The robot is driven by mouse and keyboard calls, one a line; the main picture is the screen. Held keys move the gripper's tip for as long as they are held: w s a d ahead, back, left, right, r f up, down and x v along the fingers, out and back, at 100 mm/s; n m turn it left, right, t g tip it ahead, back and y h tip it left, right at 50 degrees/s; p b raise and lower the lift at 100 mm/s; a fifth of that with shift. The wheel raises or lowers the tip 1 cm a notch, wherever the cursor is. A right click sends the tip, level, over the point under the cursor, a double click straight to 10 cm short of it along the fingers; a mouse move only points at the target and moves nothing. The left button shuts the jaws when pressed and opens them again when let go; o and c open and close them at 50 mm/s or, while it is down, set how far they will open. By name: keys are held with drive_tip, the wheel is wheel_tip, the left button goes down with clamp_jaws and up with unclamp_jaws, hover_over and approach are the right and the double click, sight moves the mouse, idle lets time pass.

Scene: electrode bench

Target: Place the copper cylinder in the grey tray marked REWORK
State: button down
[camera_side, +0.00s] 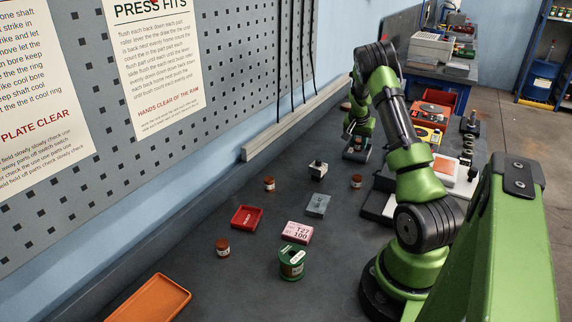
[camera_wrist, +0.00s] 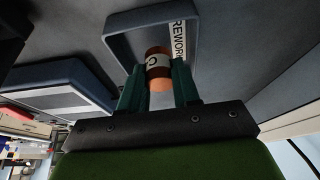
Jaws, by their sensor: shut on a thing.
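The copper cylinder (camera_wrist: 156,64), with a white band, is between the fingers of my gripper (camera_wrist: 158,84) in the wrist view. My gripper is shut on it. The grey tray marked REWORK (camera_wrist: 109,38) lies beyond the fingertips, and the cylinder overlaps its opening in that view. I cannot tell whether the cylinder touches the tray floor. In the side view my gripper (camera_side: 358,143) is low over the far part of the bench, with a tray edge partly hidden beneath it.
Other copper-coloured cylinders (camera_side: 269,183) stand on the bench. A red tray (camera_side: 247,217), a grey-blue tray (camera_side: 317,205), a pink box (camera_side: 297,232), a green container (camera_side: 291,263) and an orange tray (camera_side: 150,298) lie nearer. A blue-grey block (camera_wrist: 55,82) sits left of the REWORK tray.

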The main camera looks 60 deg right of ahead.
drive_tip(key=shift+f, duration=0.6)
drive_tip(key=shift+f, duration=0.1)
drive_tip(key=c, duration=0.8)
unclamp_jaws()
